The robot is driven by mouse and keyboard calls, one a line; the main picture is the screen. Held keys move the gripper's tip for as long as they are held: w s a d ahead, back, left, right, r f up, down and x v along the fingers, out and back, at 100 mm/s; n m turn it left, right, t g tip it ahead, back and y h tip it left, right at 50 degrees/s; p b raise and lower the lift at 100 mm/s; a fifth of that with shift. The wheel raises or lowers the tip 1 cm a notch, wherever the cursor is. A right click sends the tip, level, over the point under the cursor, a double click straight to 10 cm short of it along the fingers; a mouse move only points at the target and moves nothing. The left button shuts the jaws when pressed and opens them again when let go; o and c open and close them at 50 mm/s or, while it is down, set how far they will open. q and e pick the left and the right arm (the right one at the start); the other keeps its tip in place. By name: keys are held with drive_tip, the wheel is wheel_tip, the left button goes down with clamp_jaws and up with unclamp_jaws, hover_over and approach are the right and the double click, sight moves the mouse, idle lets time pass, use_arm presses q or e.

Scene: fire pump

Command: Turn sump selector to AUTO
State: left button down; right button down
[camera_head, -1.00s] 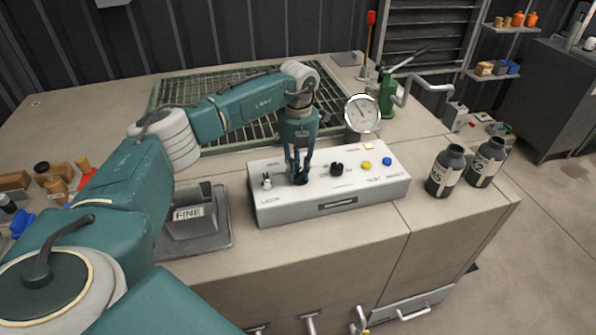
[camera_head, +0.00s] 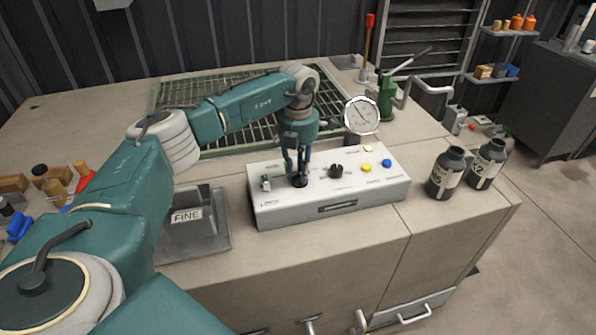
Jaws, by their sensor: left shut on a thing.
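A white control box (camera_head: 345,194) sits on the bench. My left gripper (camera_head: 299,179) points down at the box and is shut on a black knob (camera_head: 299,183) in its left half; the fingers partly cover it. A second black knob (camera_head: 336,171) stands uncovered to the right. A metal toggle switch (camera_head: 266,183) stands left of the gripper. A yellow button (camera_head: 366,167) and a blue button (camera_head: 386,163) are at the right. The labels are too small to read, so I cannot tell which knob is the sump selector. My right gripper is not in view.
A grey bin marked FINE (camera_head: 196,229) stands left of the box. A round gauge (camera_head: 361,115) and a green hand pump (camera_head: 386,96) stand behind it. Two dark bottles, one here (camera_head: 446,172), stand to the right. A green grating (camera_head: 225,108) lies behind the arm.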

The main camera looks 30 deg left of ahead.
use_arm(q)
drive_tip(key=c, duration=1.5)
unclamp_jaws()
wheel_tip(320, 180, up, 12)
drive_tip(key=shift+r, duration=0.1)
